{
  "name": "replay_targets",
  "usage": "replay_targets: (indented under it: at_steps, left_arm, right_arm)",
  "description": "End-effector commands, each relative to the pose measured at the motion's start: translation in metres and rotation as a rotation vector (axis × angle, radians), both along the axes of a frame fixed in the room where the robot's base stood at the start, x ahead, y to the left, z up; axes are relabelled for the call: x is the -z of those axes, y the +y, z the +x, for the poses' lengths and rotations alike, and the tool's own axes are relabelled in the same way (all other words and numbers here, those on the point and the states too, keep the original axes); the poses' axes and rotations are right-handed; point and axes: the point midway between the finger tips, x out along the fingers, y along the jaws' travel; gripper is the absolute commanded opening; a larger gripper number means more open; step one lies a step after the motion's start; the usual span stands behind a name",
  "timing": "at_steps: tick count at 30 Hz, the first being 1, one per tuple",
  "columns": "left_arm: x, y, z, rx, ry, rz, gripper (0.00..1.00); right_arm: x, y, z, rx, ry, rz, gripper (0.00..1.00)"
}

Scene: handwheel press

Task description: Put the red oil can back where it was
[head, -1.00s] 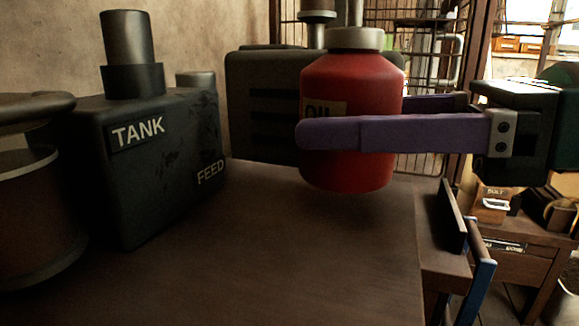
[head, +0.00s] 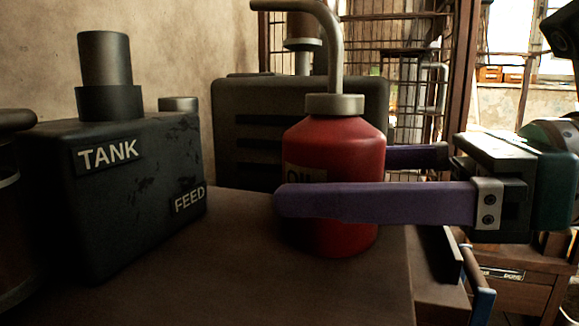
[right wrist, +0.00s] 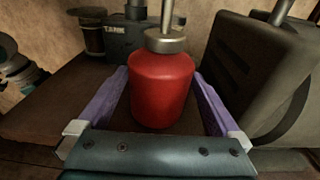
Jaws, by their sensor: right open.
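The red oil can (head: 345,150), with a grey collar and bent spout, stands upright on the brown bench top (head: 180,270), near its right end. My right gripper (head: 335,180) comes in from the right with its purple fingers on either side of the can's body. In the right wrist view the can (right wrist: 160,90) is between the two fingers, with gaps showing beside it, so the gripper (right wrist: 161,78) is open around it. The near finger covers part of the can's label. My left gripper is not in view.
A dark tank (head: 130,200) marked TANK and FEED stands on the left. A dark slotted housing (head: 235,110) is close behind the can. A round dark thing (head: 15,200) is cut off at the left edge. Bare bench lies between tank and can.

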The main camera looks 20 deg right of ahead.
Motion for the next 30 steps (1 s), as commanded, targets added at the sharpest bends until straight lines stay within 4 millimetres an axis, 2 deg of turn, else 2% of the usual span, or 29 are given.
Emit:
replay_targets:
  at_steps: [9,15,30]
  left_arm:
    - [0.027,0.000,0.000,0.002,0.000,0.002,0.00]
    - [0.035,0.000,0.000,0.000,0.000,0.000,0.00]
    - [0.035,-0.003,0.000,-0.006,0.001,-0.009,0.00]
  right_arm:
    - [0.000,-0.041,-0.026,0.002,0.003,-0.004,1.00]
    - [-0.005,-0.058,-0.037,0.002,0.001,0.000,1.00]
    - [-0.008,-0.063,-0.040,0.000,0.000,0.000,1.00]
